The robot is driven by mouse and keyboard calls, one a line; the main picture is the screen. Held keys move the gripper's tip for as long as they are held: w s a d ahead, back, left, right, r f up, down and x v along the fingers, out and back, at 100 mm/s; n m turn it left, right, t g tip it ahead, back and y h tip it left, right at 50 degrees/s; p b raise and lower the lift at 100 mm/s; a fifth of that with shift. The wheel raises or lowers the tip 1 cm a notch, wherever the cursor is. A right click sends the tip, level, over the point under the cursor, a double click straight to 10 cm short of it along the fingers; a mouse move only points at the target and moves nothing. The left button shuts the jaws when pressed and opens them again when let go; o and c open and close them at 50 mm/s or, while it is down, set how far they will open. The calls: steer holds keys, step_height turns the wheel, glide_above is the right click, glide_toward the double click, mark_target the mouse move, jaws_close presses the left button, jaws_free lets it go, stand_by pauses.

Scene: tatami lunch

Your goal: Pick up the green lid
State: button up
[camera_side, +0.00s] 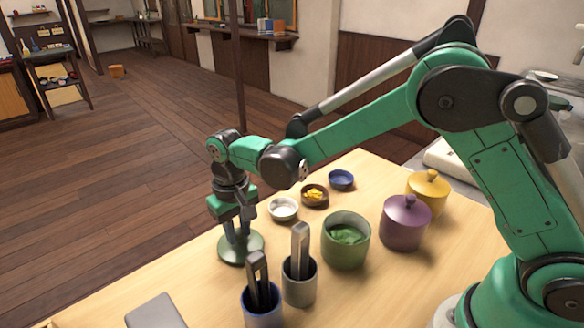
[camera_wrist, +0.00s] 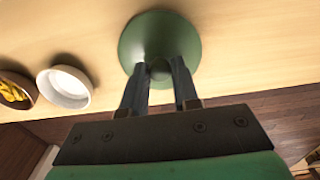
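The green lid (camera_side: 240,254) is a round, dark green disc at the left of the table's near part. In the wrist view the lid (camera_wrist: 158,27) is at the top centre, with its small round knob (camera_wrist: 159,71) facing me. My gripper (camera_side: 238,238) points down over the lid. In the wrist view its two fingers (camera_wrist: 158,72) are on either side of the knob. I cannot tell whether they touch it. The lid appears to lie on the table.
An open green pot (camera_side: 346,252) with green contents stands right of the lid. Between them are a grey cup (camera_side: 299,289) and a blue cup (camera_side: 262,316) with utensils. A white bowl (camera_side: 284,209) sits behind. A purple lidded pot (camera_side: 405,229) and yellow pot (camera_side: 428,200) stand farther right.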

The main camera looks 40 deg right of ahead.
mark_target(239, 232)
jaws_close()
steer(key=shift+r, duration=0.15)
step_height(239, 232, up, 19)
steer(key=s+d+f+m, duration=0.3)
steer(key=s+d, duration=0.3)
steer(key=s, duration=0.1)
steer(key=s+d+f+m, duration=0.2)
steer(key=s+d+f, duration=0.1)
steer(key=s+d, duration=0.4)
steer(key=shift+w+a+f, duration=0.1)
steer(key=shift+f, duration=1.4)
steer(key=shift+w+f, duration=0.1)
steer(key=shift+f, duration=1.35)
steer(key=shift+f, duration=0.2)
